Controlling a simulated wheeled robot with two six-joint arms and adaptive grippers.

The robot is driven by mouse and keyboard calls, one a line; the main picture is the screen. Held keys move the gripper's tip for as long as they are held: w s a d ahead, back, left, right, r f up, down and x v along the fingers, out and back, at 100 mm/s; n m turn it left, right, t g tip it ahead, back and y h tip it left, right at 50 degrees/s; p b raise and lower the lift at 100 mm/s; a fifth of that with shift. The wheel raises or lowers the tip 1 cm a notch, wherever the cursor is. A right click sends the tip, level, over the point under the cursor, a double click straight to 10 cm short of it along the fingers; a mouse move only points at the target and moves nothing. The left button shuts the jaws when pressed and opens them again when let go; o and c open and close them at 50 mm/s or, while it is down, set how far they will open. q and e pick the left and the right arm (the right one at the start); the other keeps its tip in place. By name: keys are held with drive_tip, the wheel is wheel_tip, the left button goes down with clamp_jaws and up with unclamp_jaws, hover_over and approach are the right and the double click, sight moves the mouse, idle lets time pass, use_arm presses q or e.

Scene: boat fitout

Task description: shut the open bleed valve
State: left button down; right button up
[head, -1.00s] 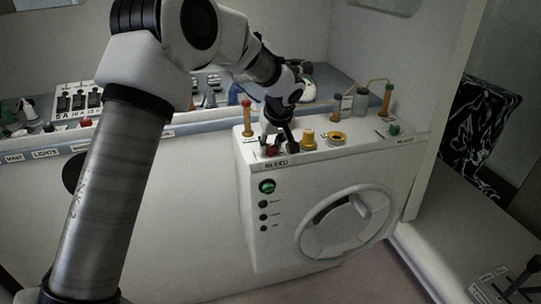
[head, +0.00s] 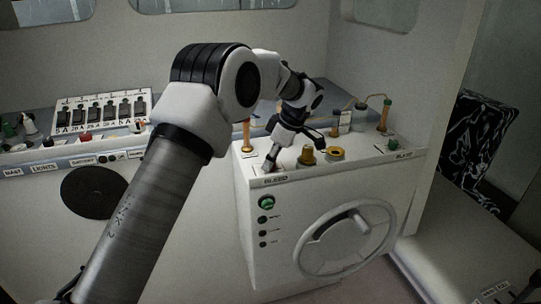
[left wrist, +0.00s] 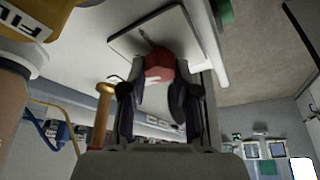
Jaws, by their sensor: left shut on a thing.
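My left gripper (head: 273,158) is over the front left corner of the white unit's top, behind a label reading BLEED (head: 275,181). In the left wrist view, my left gripper (left wrist: 160,95) is shut on a red valve knob (left wrist: 160,66), with a finger on each side. The knob sits at a pale plate (left wrist: 125,42). In the head view the gripper hides the knob. My right gripper is not in view.
Brass fittings (head: 307,155) stand close right of the gripper, and an upright orange-brown post (head: 247,135) stands just left. The unit's front has a round wheel (head: 345,238). A switch panel (head: 103,112) is at the left.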

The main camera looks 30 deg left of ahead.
use_arm(q)
drive_tip(key=shift+r+n+g+p, duration=0.1)
drive_tip(key=shift+n+g+p, duration=0.4)
drive_tip(key=shift+n, duration=0.6)
drive_tip(key=shift+w, duration=0.1)
drive_tip(key=c, duration=0.8)
unclamp_jaws()
drive_tip(key=shift+c, duration=0.2)
drive_tip(key=v, duration=1.2)
